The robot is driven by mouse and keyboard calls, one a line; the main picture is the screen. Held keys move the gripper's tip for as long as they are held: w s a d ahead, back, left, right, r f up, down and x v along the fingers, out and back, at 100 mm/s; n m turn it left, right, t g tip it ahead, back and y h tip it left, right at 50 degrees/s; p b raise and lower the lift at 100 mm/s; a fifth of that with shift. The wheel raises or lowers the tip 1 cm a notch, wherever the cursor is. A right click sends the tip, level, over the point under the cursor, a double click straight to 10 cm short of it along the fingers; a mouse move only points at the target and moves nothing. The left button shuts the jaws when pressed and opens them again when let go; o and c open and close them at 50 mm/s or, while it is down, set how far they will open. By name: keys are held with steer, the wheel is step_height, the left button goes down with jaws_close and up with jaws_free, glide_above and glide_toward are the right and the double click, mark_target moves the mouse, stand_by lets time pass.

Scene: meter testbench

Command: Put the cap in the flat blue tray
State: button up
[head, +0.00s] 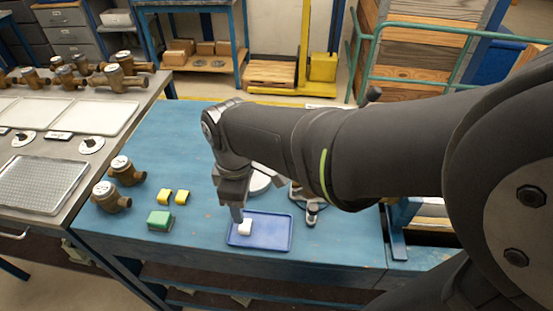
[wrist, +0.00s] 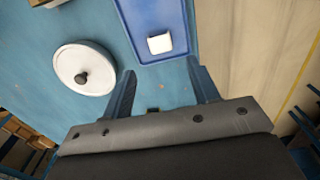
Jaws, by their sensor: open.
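The flat blue tray (head: 275,238) lies near the front edge of the blue bench; part of it shows in the wrist view (wrist: 178,14). A small white blocky piece, which looks like the cap (head: 245,228), sits inside the tray toward its left side. It also shows in the wrist view (wrist: 160,43), near the tray's corner. My gripper (head: 238,214) points down just above the tray's left back part. In the wrist view my gripper (wrist: 162,78) has its fingers apart with nothing between them, and the white piece lies beyond the fingertips.
A white round disc with a dark knob (wrist: 84,72) lies beside the tray. A small dark-and-grey item (head: 312,213) is right of the tray.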

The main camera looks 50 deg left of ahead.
mark_target(245, 224)
step_height(245, 224, up, 4)
steer(key=shift+f, duration=0.15)
stand_by(0.3)
step_height(245, 224, down, 12)
steer(key=shift+d+f, duration=0.1)
steer(key=shift+r, duration=1.25)
steer(key=shift+f, duration=0.1)
